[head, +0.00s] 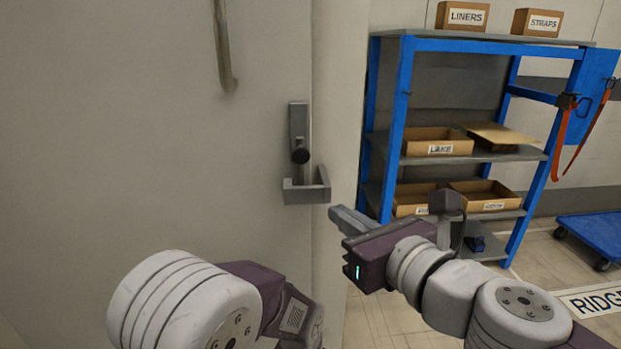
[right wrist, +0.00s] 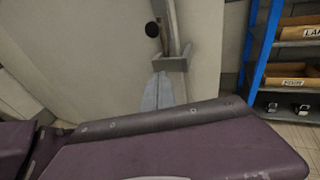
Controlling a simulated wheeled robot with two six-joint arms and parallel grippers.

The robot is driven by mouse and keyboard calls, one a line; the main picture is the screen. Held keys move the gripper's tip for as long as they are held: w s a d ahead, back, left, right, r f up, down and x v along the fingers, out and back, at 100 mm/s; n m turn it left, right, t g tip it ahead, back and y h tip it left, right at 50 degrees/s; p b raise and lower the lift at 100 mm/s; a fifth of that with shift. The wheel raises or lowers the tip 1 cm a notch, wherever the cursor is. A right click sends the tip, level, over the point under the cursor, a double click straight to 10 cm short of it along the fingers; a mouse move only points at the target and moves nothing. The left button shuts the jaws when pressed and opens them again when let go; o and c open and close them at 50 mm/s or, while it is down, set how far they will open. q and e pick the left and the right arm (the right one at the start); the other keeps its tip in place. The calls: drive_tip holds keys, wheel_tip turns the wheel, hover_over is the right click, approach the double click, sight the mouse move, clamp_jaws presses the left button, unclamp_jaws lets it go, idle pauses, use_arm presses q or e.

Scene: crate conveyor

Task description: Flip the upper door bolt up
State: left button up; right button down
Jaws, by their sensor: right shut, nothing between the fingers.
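The upper door bolt (head: 298,122) is a grey upright bar on the pale door, with a round black knob (head: 300,156). Its lower end stands in a grey U-shaped bracket (head: 307,193) at the door's edge. The knob (right wrist: 152,29) and bracket (right wrist: 172,63) also show in the right wrist view. My right gripper (head: 336,214) is shut and empty, just right of and below the bracket in the head view. In the right wrist view its fingertips (right wrist: 160,78) appear just below the bracket; contact cannot be told. My left arm shows at the lower left; its fingers are out of view.
A curved door handle (head: 225,60) hangs above left of the bolt. A blue-framed shelf (head: 397,115) with cardboard boxes stands to the right, behind the door frame (head: 340,120). A blue cart (head: 592,232) is at the far right. Floor shows between them.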

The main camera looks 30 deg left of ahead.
drive_tip(key=w+a+r+p, duration=0.2)
drive_tip(key=w+a, duration=0.4)
drive_tip(key=a, duration=0.3)
drive_tip(key=shift+w, duration=0.3)
wheel_tip(320, 180, up, 8)
drive_tip(key=p, duration=0.7)
drive_tip(key=shift+p, duration=0.4)
